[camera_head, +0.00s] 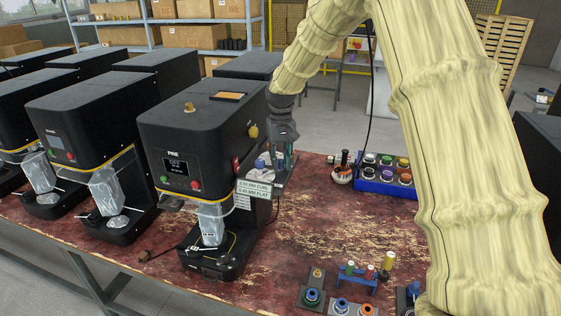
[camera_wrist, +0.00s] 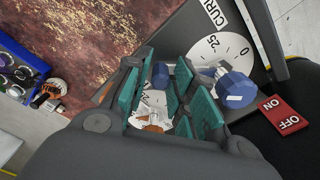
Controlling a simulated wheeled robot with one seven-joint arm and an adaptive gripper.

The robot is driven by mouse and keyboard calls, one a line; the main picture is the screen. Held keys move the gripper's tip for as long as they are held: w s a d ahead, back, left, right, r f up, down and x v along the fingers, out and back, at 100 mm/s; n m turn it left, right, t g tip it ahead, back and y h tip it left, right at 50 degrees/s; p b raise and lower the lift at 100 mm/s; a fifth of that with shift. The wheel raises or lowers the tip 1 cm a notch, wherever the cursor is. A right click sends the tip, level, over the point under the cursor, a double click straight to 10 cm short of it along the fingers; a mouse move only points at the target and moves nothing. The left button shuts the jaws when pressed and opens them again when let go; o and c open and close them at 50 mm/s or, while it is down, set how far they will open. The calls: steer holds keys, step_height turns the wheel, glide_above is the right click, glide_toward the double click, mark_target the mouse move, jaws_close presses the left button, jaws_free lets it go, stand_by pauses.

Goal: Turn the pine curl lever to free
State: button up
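The PINE seamer (camera_head: 193,140) stands mid-left on the red table in the head view. My gripper (camera_head: 275,162) is at its right side, over a small side plate with levers. In the wrist view a white dial marked CURL (camera_wrist: 212,50) bears 0 and 25. A lever with a dark blue knob (camera_wrist: 235,90) and pale stem stands at this dial, just outside my right finger. My gripper (camera_wrist: 168,105) is open. A second blue knob (camera_wrist: 160,75) and a partly hidden dial (camera_wrist: 152,105) show between the teal finger pads. I cannot tell contact or the lever's exact setting.
A red ON/OFF plate (camera_wrist: 282,115) is near the CURL lever. A blue tray (camera_head: 385,182) of coloured rollers and a small round holder (camera_head: 343,172) stand behind to the right. Coloured tooling (camera_head: 360,275) is at the front. Other black seamers (camera_head: 88,130) stand left.

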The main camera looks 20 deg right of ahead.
mark_target(281, 159)
steer(key=shift+o, duration=0.4)
steer(key=shift+s, duration=0.1)
steer(key=shift+f, duration=0.1)
step_height(281, 159, up, 12)
stand_by(0.7)
